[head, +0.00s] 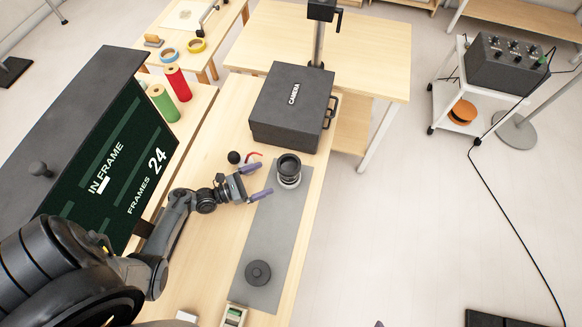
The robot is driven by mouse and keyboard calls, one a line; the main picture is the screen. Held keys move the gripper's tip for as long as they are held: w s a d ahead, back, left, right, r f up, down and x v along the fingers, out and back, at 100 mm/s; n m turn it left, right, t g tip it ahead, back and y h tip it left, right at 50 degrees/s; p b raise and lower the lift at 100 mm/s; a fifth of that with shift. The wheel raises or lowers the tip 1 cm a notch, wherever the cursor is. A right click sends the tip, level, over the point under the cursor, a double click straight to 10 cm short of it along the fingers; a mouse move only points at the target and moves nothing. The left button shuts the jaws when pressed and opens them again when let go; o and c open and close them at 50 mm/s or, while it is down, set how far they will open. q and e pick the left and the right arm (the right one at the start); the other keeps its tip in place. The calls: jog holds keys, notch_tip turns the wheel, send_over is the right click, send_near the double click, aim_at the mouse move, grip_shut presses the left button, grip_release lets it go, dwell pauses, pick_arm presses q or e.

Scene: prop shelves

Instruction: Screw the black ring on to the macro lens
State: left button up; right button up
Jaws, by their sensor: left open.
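The macro lens (289,172) stands upright on the grey mat, a dark cylinder with a pale band and its open end facing up. A round, dark, stepped disc (258,273) lies near the front end of the mat; I cannot tell for sure if it is the black ring. My left gripper (257,182) is open and empty, its two purple fingertips pointing at the lens from the left, a short gap away. Of my right gripper, only what looks like a purple fingertip (379,324) shows at the bottom edge.
The grey mat (268,235) is clear between lens and disc. A black case marked CAMERA (290,105) stands behind the lens. A small black ball (234,157) with a red piece lies behind my left gripper. A dark-green display board (110,180) stands at left.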

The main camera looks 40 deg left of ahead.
aim_at(289, 167)
pick_arm(q)
jog(key=shift+d, duration=0.1)
jog(key=x, duration=0.4)
jog(key=shift+w+d, duration=0.15)
jog(key=shift+w, duration=0.15)
jog(key=shift+w+d, duration=0.15)
jog(key=shift+w, duration=0.25)
jog(key=shift+w+d+r, duration=0.15)
jog(key=shift+w+d, duration=0.05)
jog(key=shift+w, duration=0.1)
jog(key=shift+r+x, duration=0.15)
jog(key=shift+x, duration=0.95)
jog(key=shift+r+x, duration=0.15)
jog(key=shift+x, duration=1)
jog(key=shift+s, duration=0.1)
